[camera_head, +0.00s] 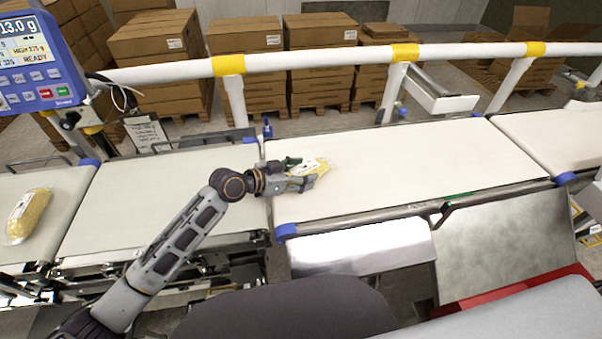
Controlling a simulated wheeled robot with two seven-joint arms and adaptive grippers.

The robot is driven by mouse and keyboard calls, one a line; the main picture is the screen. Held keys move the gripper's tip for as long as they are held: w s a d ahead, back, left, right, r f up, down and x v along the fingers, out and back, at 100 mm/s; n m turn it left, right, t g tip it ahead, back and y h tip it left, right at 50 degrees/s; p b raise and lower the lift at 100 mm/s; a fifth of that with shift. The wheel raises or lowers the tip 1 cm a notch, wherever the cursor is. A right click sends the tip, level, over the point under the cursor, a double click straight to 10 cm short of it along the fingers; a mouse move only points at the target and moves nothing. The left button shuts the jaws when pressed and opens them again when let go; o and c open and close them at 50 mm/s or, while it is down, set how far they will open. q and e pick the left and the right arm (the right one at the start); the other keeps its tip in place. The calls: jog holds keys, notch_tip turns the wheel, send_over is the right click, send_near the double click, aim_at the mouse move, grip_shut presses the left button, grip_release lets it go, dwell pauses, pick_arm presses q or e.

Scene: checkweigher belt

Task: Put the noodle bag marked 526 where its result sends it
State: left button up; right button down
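A noodle bag (309,166) with yellow contents and a pale label lies at the left end of the middle belt (400,165). My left gripper (300,176) is at this bag, with its fingers around the bag's near left part. The fingers look closed on it, though the far finger is partly hidden. A second noodle bag (28,214) lies on the belt at the far left. The numbers on both bags are too small to read. A blue weigher display (38,55) at the upper left shows 13.0 g and READY. My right gripper is not in view.
A white rail (300,58) with yellow bands runs behind the belts. A metal chute (360,247) and a grey sloped plate (505,245) sit along the near side, with a red bin (500,295) below. The middle belt's right part is clear.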

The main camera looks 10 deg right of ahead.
pick_arm(q)
jog(key=shift+o, duration=0.5)
jog(key=shift+r, duration=0.15)
jog(key=v, duration=1.2)
dwell(0.9)
jog(key=shift+s, duration=0.15)
